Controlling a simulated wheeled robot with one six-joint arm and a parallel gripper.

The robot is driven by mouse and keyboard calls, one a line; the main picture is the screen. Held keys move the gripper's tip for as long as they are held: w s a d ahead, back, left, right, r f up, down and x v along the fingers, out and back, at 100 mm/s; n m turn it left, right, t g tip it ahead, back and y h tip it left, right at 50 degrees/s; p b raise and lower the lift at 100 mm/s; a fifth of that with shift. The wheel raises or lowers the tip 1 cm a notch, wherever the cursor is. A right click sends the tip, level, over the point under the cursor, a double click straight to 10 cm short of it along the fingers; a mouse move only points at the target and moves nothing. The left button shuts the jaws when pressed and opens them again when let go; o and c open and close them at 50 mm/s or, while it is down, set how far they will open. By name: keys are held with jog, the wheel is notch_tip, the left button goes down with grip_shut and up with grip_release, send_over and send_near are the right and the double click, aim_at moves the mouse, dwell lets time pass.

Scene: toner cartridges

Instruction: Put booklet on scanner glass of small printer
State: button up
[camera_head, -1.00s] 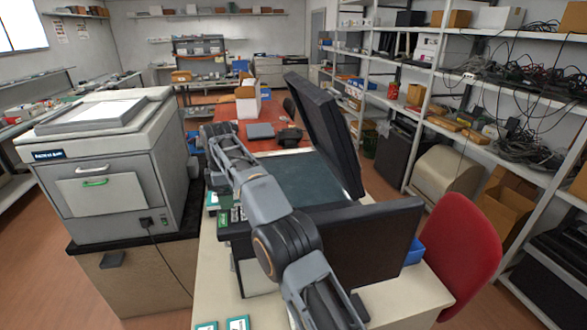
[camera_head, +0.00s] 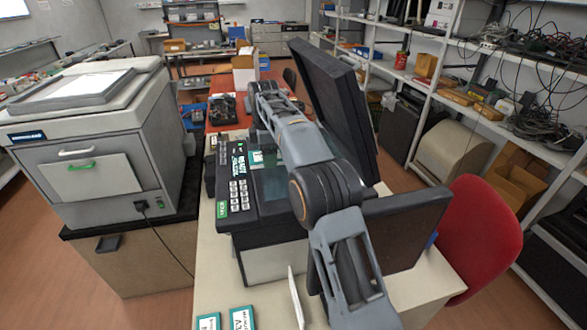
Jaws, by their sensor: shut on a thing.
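The small printer (camera_head: 275,263) stands on a white counter, with its dark lid (camera_head: 340,105) raised. Its dark teal scanner glass (camera_head: 270,184) is partly covered by my arm. My gripper (camera_head: 258,128) is at the far end of the arm, over the back left of the printer; its fingertips are hard to make out. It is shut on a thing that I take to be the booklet. A small white-and-teal flat piece (camera_head: 257,158) shows just below it at the glass's left edge; I cannot tell whether it is held or resting.
A dark panel (camera_head: 405,225) stands right of my arm, before a red chair (camera_head: 480,230). A big grey printer (camera_head: 90,140) is at left. Two teal-edged items (camera_head: 242,319) lie at the counter's front. A thin white piece (camera_head: 296,298) stands near my arm. Shelves line the right.

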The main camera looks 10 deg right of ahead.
jog(key=d, duration=0.2)
jog(key=d+f, duration=0.1)
jog(key=d, duration=0.2)
jog(key=d+f+p, duration=0.1)
jog(key=d, duration=0.1)
jog(key=shift+d+f, duration=0.15)
jog(key=shift+f+p, duration=0.5)
jog(key=shift+f, duration=1.35)
jog(key=shift+d+f+p, duration=0.1)
jog(key=shift+f+p, duration=0.15)
jog(key=shift+p, duration=0.1)
jog(key=shift+d+f, duration=0.1)
jog(key=shift+f, duration=0.15)
jog(key=shift+f, duration=0.1)
jog(key=o, duration=0.9)
jog(key=shift+c, duration=0.2)
